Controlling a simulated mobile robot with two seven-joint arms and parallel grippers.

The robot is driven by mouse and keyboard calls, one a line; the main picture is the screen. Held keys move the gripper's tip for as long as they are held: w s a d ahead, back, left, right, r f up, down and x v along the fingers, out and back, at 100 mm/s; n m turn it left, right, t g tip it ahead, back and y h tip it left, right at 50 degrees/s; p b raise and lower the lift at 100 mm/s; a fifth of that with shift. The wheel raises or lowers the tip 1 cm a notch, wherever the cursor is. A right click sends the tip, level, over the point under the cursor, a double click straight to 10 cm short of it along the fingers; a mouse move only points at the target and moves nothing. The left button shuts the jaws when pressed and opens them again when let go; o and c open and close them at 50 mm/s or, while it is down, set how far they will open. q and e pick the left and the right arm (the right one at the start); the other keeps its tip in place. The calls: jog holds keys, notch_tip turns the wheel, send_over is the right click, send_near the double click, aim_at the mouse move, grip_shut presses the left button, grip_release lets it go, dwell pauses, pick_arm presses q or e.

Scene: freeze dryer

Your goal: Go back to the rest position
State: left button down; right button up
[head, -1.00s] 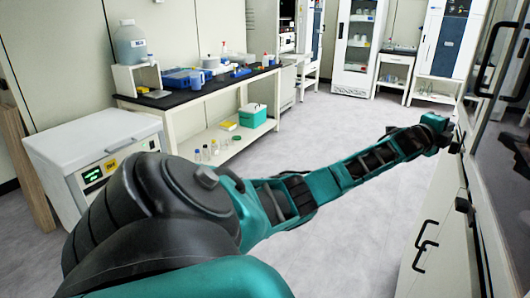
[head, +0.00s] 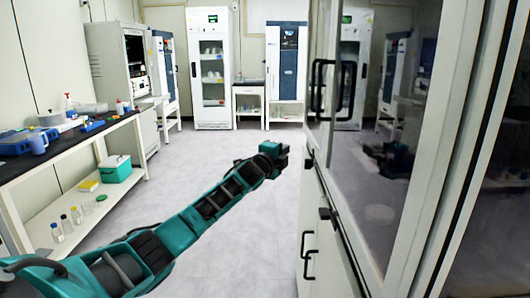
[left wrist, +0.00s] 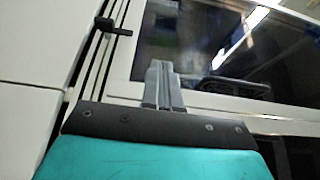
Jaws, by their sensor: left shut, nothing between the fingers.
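My left arm comes in from the lower left of the head view and stretches forward across the aisle. My left gripper (head: 281,160) is at its far end, in front of the white cabinet with dark glass doors on the right. In the left wrist view the gripper fingers (left wrist: 163,86) are together with nothing between them. Behind them show a white frame and a dark glass pane. I cannot tell the exact gap between the fingers and the cabinet. My right gripper is in neither view.
The glass-doored cabinet (head: 440,150) with black handles (head: 318,88) lines the right side. A bench (head: 70,145) with blue trays and bottles stands on the left. A white glass-front fridge (head: 211,70) stands at the back. The grey floor (head: 200,175) between is clear.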

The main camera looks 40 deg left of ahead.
pick_arm(q)
jog(key=s+a, duration=0.6)
jog(key=a, duration=0.1)
jog(key=shift+a, duration=0.4)
jog(key=s+d+f+n+g+h, duration=0.2)
jog(key=s+d+f, duration=0.3)
jog(key=d+f, duration=0.65)
jog(key=s+d+f+n+g+h, duration=0.1)
jog(key=s+d+f+n+h, duration=0.3)
jog(key=d+f, duration=0.8)
jog(key=s+d+f+n+g, duration=0.1)
jog(key=s+d+f+n, duration=0.1)
jog(key=s, duration=0.6)
jog(key=s+d+f+n+g, duration=0.1)
jog(key=s+d+f+n, duration=0.2)
jog(key=s+d, duration=0.4)
jog(key=s+d+f+n+g, duration=0.2)
jog(key=s+d+f, duration=0.2)
jog(key=s, duration=0.5)
jog(key=shift+s+d+f+y, duration=0.15)
jog(key=shift+s+y, duration=0.05)
jog(key=shift+y, duration=0.2)
